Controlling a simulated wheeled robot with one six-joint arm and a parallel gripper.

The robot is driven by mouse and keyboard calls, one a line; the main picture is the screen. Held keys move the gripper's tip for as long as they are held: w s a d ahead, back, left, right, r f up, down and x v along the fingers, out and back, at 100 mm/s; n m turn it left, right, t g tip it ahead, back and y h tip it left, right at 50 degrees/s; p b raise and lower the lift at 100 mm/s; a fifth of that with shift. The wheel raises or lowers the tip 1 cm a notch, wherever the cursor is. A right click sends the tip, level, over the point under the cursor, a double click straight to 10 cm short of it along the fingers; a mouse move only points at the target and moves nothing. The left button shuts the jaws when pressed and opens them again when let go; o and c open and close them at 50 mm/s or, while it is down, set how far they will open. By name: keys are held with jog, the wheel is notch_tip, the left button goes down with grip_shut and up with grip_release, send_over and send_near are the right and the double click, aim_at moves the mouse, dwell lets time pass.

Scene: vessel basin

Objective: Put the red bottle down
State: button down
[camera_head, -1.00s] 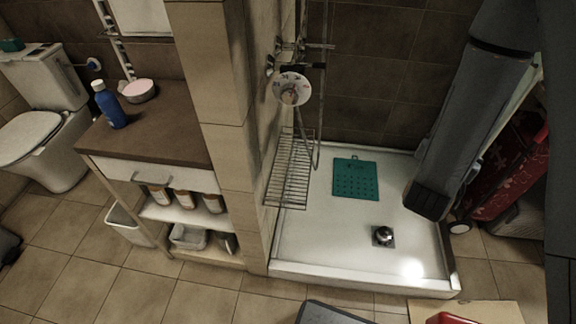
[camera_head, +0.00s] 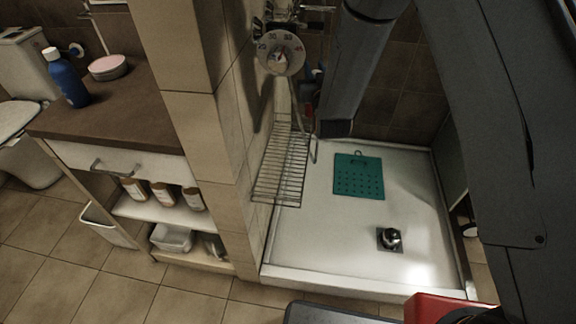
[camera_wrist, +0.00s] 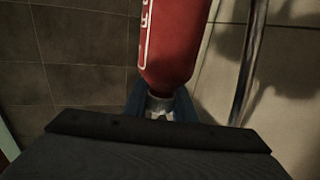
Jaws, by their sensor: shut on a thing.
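The red bottle (camera_wrist: 172,40) fills the upper middle of the wrist view, with white lettering along its side. My gripper (camera_wrist: 160,104) is shut on its narrow neck end, one blue finger on each side. In the head view, a small part of the red bottle (camera_head: 308,112) shows behind my arm, below my gripper (camera_head: 315,76), near the shower wall and above the wire rack (camera_head: 275,182). My arm hides most of it there. I cannot tell whether the bottle touches anything.
The white shower tray (camera_head: 320,245) holds a teal mat (camera_head: 359,177) and a metal drain piece (camera_head: 390,238). A shower dial (camera_head: 281,53) and hose are close to my gripper. A counter (camera_head: 120,115) at left holds a blue bottle (camera_head: 67,78) and a pink-topped tin (camera_head: 108,67).

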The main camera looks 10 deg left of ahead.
jog(key=w+a+f+n+g+y+b, duration=0.1)
jog(key=w+a+f+n+y+b, duration=0.1)
jog(key=a, duration=0.5)
notch_tip(320, 180, down, 9)
jog(key=shift+a, duration=0.2)
jog(key=shift+f, duration=0.2)
jog(key=c, duration=1.5)
grip_release()
jog(key=shift+o, duration=0.2)
